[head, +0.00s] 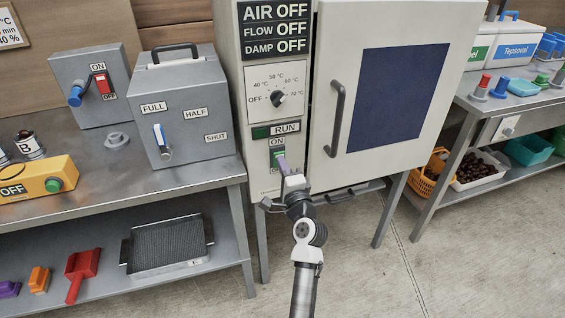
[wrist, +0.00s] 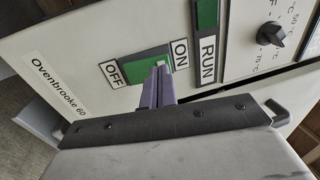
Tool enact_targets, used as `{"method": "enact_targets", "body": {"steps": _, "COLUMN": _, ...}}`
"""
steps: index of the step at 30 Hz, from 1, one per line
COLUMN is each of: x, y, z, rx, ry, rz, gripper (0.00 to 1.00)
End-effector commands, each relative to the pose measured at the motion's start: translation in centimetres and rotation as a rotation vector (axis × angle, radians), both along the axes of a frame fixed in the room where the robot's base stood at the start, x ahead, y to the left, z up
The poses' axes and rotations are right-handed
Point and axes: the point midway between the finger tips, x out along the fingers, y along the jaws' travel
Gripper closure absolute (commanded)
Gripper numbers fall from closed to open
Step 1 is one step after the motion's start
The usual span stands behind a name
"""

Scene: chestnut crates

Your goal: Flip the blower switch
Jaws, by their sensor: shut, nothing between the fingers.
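The green rocker switch (head: 275,154) sits on the front panel of the cream oven cabinet, between an ON label above and an OFF label below that my gripper partly hides in the head view. The switch also shows in the wrist view (wrist: 140,67), with ON to its right and OFF to its left. My gripper (head: 282,160) has its purple fingers shut and empty, pointing at the panel. In the wrist view the fingertips (wrist: 160,70) overlap the switch near its ON end. I cannot tell whether they touch it.
Above the switch are a dark green RUN lamp (head: 260,132), a dial (head: 277,98) and a display (head: 275,29) reading AIR OFF, FLOW OFF, DAMP OFF. The oven door handle (head: 335,118) projects close to the right. A bench (head: 120,190) with switch boxes stands left.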

Motion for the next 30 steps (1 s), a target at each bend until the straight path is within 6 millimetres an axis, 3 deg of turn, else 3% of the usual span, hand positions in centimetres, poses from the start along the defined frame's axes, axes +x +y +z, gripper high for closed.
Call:
{"method": "enact_targets", "body": {"steps": 20, "x": 0.8, "y": 0.3, "z": 1.1, "rx": -0.017, "ry": 0.047, "rz": 0.001, "gripper": 1.00}}
{"method": "enact_targets", "body": {"steps": 22, "x": 0.7, "y": 0.3, "z": 0.2, "rx": -0.016, "ry": 0.046, "rz": 0.001, "gripper": 1.00}}
{"method": "enact_targets", "body": {"steps": 30, "x": 0.8, "y": 0.3, "z": 0.3, "rx": -0.016, "ry": 0.045, "rz": 0.000, "gripper": 1.00}}
